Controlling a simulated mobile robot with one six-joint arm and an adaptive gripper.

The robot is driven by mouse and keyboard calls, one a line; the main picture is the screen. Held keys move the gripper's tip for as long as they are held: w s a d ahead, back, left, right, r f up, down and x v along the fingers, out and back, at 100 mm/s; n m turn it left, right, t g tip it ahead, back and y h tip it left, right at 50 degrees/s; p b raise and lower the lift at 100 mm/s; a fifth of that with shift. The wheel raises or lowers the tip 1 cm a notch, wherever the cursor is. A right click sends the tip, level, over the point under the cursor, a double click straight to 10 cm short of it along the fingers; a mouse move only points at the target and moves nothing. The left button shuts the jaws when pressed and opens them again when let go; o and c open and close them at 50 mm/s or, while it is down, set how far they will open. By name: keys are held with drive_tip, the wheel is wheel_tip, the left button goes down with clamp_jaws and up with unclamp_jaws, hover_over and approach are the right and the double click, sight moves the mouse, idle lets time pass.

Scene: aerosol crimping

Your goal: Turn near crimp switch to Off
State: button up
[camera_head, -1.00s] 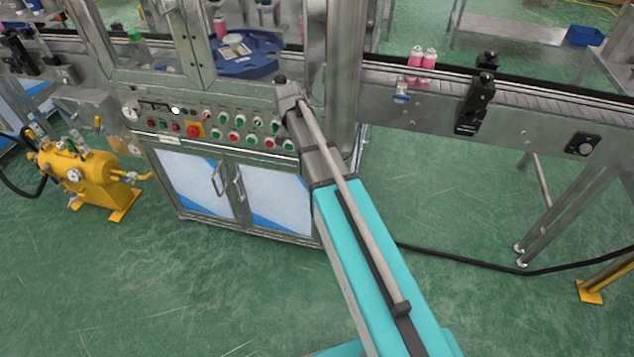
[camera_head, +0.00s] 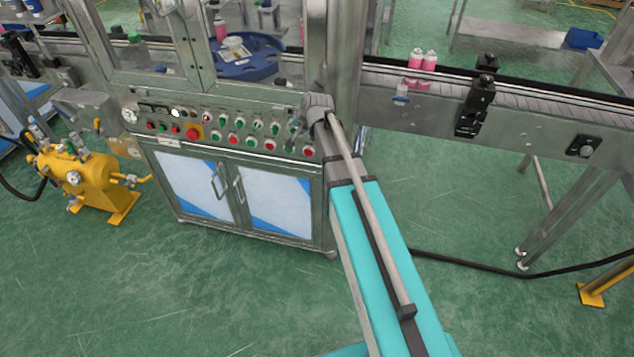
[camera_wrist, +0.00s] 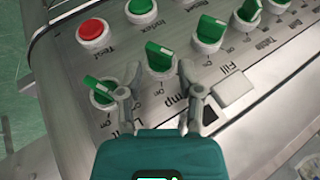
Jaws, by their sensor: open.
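The crimp switch (camera_wrist: 160,58) is a green rotary knob on a white round base. It is on the sloping metal control panel (camera_wrist: 62,70) in the wrist view, above a partly covered label ending in "mp". My gripper (camera_wrist: 155,82) is open, with its two grey fingertips apart just below this knob. The left fingertip is close to the neighbouring green knob (camera_wrist: 100,90). I cannot tell whether either finger touches a knob. The exact setting of the crimp switch is unclear.
A red button (camera_wrist: 93,33) and more green knobs (camera_wrist: 209,32) crowd the panel. In the head view, a red emergency button (camera_head: 193,133) is farther left. Cabinet doors (camera_head: 270,200) are below, and a conveyor (camera_head: 545,110) runs right. A yellow pump (camera_head: 85,180) stands left.

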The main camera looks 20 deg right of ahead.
drive_tip(key=p+v, duration=1)
drive_tip(key=v, duration=0.2)
drive_tip(key=s+a+f+n+g+h+b, duration=0.1)
drive_tip(key=s+f+n+g+b, duration=0.1)
drive_tip(key=s, duration=0.7)
drive_tip(key=s+a+f+n+g+h+b, duration=0.1)
drive_tip(key=s+f+n+g, duration=0.4)
drive_tip(key=s, duration=0.5)
drive_tip(key=shift+a+f+h+b, duration=0.3)
drive_tip(key=shift+a+f+b, duration=0.25)
drive_tip(key=shift+b, duration=0.6)
